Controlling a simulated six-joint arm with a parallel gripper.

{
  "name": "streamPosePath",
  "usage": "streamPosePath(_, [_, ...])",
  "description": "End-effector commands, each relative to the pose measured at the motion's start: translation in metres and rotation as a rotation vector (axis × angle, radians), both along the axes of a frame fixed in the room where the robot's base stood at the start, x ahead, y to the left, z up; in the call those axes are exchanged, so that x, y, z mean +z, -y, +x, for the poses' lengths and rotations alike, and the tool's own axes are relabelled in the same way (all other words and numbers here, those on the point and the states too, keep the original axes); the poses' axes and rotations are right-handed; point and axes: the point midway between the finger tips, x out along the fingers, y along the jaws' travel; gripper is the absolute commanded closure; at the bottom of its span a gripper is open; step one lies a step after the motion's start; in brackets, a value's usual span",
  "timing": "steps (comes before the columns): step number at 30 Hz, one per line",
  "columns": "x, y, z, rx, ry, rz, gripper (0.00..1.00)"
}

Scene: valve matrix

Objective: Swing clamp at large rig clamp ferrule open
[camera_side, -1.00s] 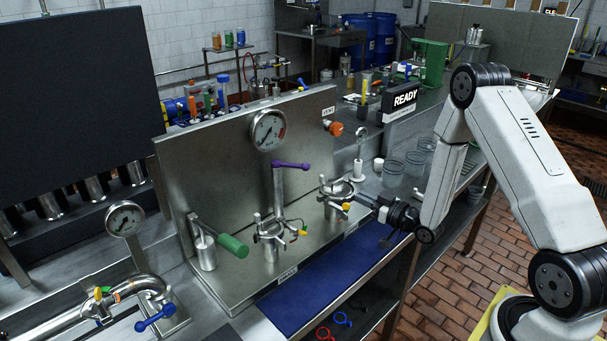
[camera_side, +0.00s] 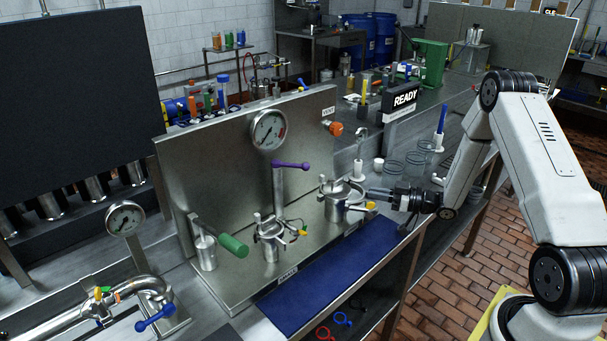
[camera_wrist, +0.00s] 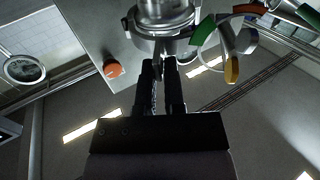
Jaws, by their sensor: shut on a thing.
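The steel clamp (camera_side: 336,190) sits round the ferrule on the right-hand fitting of the steel stand. Its yellow-tipped part (camera_side: 370,205) sticks out to the right, just below my fingers. My gripper (camera_side: 372,193) reaches in from the right, shut at the clamp's near right side. In the wrist view my two dark fingers (camera_wrist: 161,75) close together at the rim of the clamp ring (camera_wrist: 160,40). The yellow tip (camera_wrist: 232,69) hangs to the right of them there. The exact part between the fingertips is mostly hidden.
A second fitting (camera_side: 268,230) with a clamp stands to the left, below a purple-handled lever (camera_side: 290,165). A green-handled valve (camera_side: 232,245) is farther left. A gauge (camera_side: 268,130) and an orange knob (camera_side: 336,129) are on the backplate. The blue mat (camera_side: 325,285) in front is clear.

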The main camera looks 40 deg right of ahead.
Motion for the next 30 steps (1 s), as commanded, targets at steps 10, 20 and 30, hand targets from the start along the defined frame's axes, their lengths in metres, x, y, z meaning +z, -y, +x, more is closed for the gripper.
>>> streamPosePath(10, [-0.001,0.016,0.003,-0.018,-0.003,-0.004,1.00])
streamPosePath(20, [0.000,0.017,0.004,-0.017,-0.001,-0.006,1.00])
streamPosePath(30, [0.000,0.016,0.003,-0.012,-0.001,-0.005,0.56])
